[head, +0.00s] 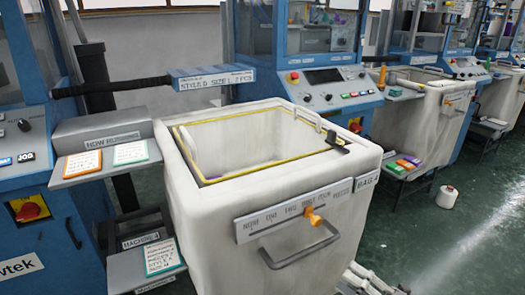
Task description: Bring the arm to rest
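Part of my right arm and gripper (378,285) shows at the bottom edge, right of the white bin (195,215). It is small and cut off by the frame, so I cannot tell whether its fingers are open or shut. I see nothing held in it. My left gripper is not in view. The bin's inside looks empty where I can see it.
The bin has a front handle (300,252), a label rail (265,228) with an orange slider (314,217), and a black clip (338,141) on its rim. Blue machines (340,105) stand behind.

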